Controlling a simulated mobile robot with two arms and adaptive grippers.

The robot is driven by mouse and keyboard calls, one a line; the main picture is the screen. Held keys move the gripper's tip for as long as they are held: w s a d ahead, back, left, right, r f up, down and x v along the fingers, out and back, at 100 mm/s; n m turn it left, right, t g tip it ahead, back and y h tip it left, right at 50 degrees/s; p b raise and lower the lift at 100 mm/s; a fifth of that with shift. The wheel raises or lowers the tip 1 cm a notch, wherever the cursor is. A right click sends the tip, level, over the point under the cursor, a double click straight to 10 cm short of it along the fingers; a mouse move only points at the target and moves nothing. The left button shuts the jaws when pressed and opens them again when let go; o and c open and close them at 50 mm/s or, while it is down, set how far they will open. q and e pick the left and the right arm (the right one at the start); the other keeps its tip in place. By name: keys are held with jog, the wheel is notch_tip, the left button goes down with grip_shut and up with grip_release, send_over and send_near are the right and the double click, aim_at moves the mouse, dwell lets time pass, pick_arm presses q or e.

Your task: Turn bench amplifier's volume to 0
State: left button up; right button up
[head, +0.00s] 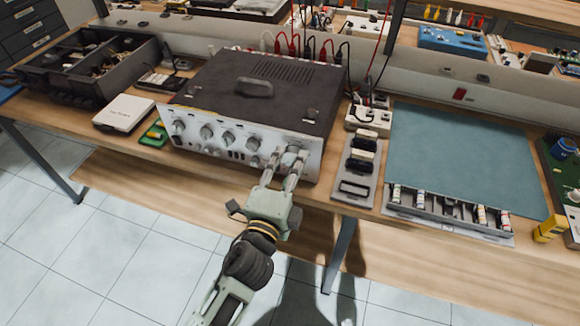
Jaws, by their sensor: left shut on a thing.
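The bench amplifier (220,95) is a dark box with a silver front panel, standing on the wooden bench. Several knobs run along its front. A large volume knob (292,150) sits at the panel's right end, partly hidden by my fingers. My left gripper (283,165) reaches up from below, its two fingers shut on this knob. The knob's pointer mark is too small to read. My right gripper is not in view.
The wooden bench (340,215) has its front edge just below the amplifier. A grey tray with black parts (361,165) and a teal mat (460,150) lie to the right. A small white box (122,112) and a green board (154,133) lie to the left. Cables rise behind the amplifier.

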pick_arm(q)
jog(key=shift+f+n, duration=0.35)
jog(key=shift+n, duration=0.25)
jog(key=o, duration=1.1)
jog(key=shift+r, duration=0.1)
jog(key=v, duration=1.2)
